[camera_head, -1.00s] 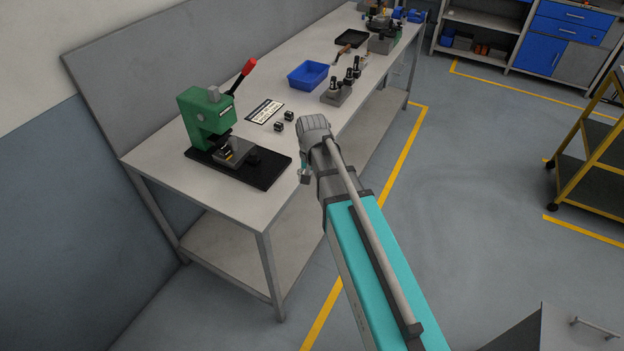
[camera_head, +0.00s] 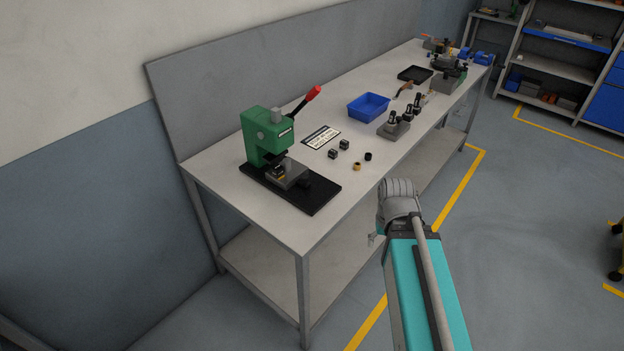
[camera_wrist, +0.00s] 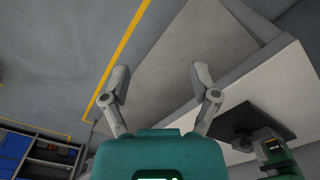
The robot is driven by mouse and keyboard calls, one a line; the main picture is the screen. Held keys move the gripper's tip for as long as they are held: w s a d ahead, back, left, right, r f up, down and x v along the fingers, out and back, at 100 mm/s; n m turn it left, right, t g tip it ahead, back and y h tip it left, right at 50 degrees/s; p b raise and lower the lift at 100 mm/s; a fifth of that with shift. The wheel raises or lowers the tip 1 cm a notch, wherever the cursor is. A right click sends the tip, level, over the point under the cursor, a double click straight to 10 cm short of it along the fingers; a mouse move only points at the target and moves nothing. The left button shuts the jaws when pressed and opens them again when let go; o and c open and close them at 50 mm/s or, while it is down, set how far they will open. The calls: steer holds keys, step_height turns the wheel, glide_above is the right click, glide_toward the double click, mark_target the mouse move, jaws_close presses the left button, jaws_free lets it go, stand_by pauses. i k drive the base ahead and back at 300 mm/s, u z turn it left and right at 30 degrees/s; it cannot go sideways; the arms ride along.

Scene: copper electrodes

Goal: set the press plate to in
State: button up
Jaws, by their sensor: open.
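The green press (camera_head: 266,138) with a red-tipped lever (camera_head: 306,100) stands on a black base (camera_head: 318,194) at the near end of the bench. Its grey press plate (camera_head: 291,178) sits at the front of the press, with a small dark and yellowish part on it near the ram. I cannot tell how far in the plate sits. In the wrist view the press (camera_wrist: 272,148) is at the lower right, partly cut off. My gripper (camera_wrist: 161,78) is open and empty there, its fingers spread, apart from the press. In the head view it is mostly hidden by my arm.
The bench (camera_head: 235,190) holds a label card (camera_head: 320,137), two small dark blocks, a brass ring (camera_head: 357,166), a black piece (camera_head: 368,157), a blue bin (camera_head: 368,107) and a grey holder (camera_head: 394,128). Bare benchtop lies right of the press base. Open floor lies to the right.

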mark_target(299, 176)
steer(key=u, duration=0.85)
steer(key=k, duration=0.35)
steer(key=z, duration=0.3)
steer(key=i, duration=0.5)
